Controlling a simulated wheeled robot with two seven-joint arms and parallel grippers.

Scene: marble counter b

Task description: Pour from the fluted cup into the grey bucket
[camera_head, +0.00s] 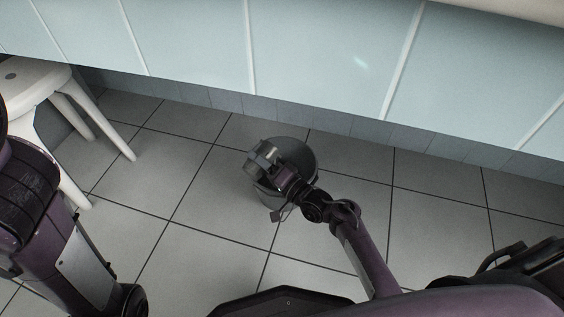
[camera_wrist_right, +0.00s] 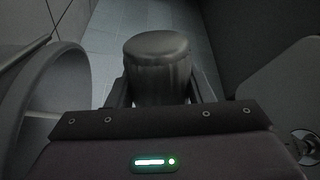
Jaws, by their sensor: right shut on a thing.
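The grey bucket (camera_head: 298,153) stands on the tiled floor near the counter base in the head view. Its curved wall and rim fill the left side of the right wrist view (camera_wrist_right: 72,85). My right gripper (camera_head: 264,158) is over the bucket's left part, hiding some of its opening. In the right wrist view it is shut on the dark grey fluted cup (camera_wrist_right: 157,68), which sits between the two fingers. A smooth, rounded end of the cup shows. I cannot tell its exact tilt or what is inside it. My left gripper is out of view.
A white stool (camera_head: 35,82) stands at the upper left. The pale blue counter front (camera_head: 320,55) runs along the back, close behind the bucket. The tiled floor (camera_head: 215,215) left of and in front of the bucket is clear.

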